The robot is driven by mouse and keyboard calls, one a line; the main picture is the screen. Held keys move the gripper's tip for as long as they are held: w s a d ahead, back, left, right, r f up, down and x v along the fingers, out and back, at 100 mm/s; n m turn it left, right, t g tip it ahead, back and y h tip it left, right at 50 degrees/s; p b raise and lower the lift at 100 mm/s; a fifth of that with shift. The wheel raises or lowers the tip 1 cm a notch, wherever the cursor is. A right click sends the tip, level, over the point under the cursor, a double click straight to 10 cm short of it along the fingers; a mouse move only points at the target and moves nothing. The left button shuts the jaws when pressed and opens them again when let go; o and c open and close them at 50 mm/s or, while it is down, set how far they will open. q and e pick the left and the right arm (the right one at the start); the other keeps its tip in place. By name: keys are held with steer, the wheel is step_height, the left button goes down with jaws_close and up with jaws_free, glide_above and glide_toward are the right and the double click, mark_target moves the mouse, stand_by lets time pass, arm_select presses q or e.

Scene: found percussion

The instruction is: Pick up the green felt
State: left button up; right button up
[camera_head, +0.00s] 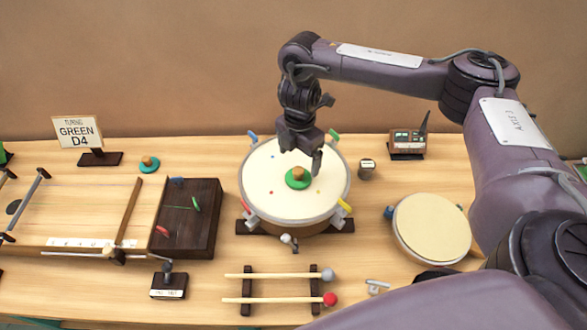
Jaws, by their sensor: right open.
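A green felt (290,183), a round green pad with a wooden knob on top, lies on the pale skin of the large round drum (262,190). My right gripper (301,158) points down just above the knob, with its fingers apart and nothing between them. The fingertips look close to the knob, but I cannot tell the exact gap. A similar teal pad with a wooden knob (149,164) lies on the table at the left. My left gripper is not in view.
Coloured clamps stand around the drum's rim. A smaller drum (432,227) is at the right. Two mallets (275,299) lie on a rack in front. A dark wooden box (205,215) and a "GREEN D4" sign (79,132) are at the left. A small device (407,139) stands behind.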

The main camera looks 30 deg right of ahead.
mark_target(299, 170)
steer(key=shift+s+f, duration=0.2)
steer(key=shift+f, duration=0.75)
step_height(299, 170, down, 4)
steer(key=shift+w+f+b, duration=0.15)
steer(key=shift+f+b, duration=0.05)
steer(key=shift+b, duration=0.35)
steer(key=c, duration=0.9)
steer(key=shift+c, duration=0.8)
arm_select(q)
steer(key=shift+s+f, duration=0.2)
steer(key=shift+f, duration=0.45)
